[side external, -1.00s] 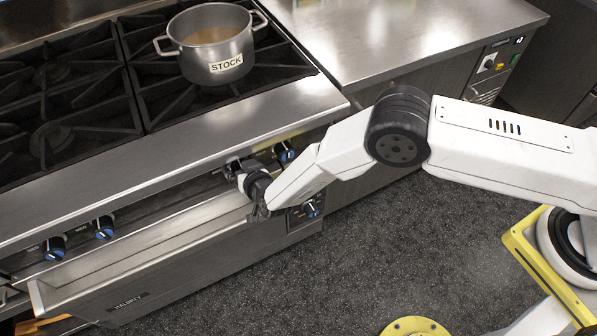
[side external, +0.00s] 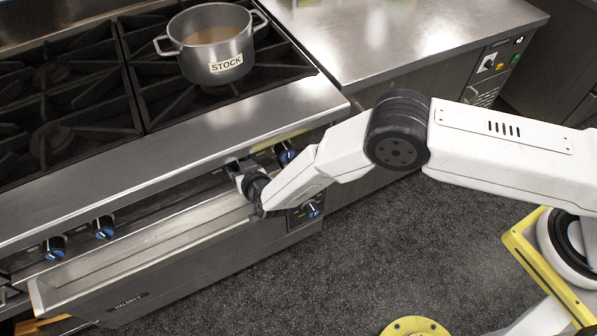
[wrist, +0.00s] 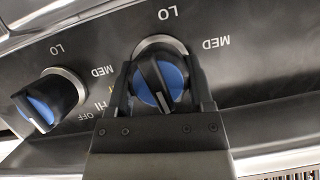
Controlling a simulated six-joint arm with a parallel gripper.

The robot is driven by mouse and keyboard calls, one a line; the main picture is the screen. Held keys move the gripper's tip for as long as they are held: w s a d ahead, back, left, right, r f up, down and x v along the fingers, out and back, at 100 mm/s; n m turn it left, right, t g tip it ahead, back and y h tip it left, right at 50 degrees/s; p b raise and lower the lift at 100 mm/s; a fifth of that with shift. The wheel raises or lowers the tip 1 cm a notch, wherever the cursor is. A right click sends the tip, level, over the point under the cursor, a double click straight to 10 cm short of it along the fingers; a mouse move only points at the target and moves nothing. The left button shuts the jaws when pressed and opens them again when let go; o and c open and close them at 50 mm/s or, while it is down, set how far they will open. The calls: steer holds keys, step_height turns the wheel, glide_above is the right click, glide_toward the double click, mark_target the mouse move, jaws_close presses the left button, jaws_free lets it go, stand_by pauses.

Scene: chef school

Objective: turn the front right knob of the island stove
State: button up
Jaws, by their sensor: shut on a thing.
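My gripper (side external: 238,168) is at the stove's front panel, and in the wrist view its two black fingers (wrist: 160,90) stand on either side of a blue-and-black knob (wrist: 168,82). They are shut on this knob. The words LO and MED show upside down around it. A second knob (wrist: 45,100) is to its left in the wrist view; in the side view a knob (side external: 284,152) shows just right of my gripper. My gripper largely hides the held knob in the side view. The island stove (side external: 170,140) has black grates on top.
Two more knobs (side external: 104,227) are at the left of the panel.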

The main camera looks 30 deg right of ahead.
steer(key=shift+a+n+h, duration=0.15)
steer(key=shift+n+h, duration=1.35)
steer(key=shift+n, duration=0.5)
steer(key=o, duration=1.3)
steer(key=shift+c, duration=0.2)
steer(key=shift+s, duration=0.15)
steer(key=v, duration=0.7)
steer(key=shift+s, duration=0.3)
steer(key=shift+a+r, duration=0.1)
steer(key=shift+a, duration=0.05)
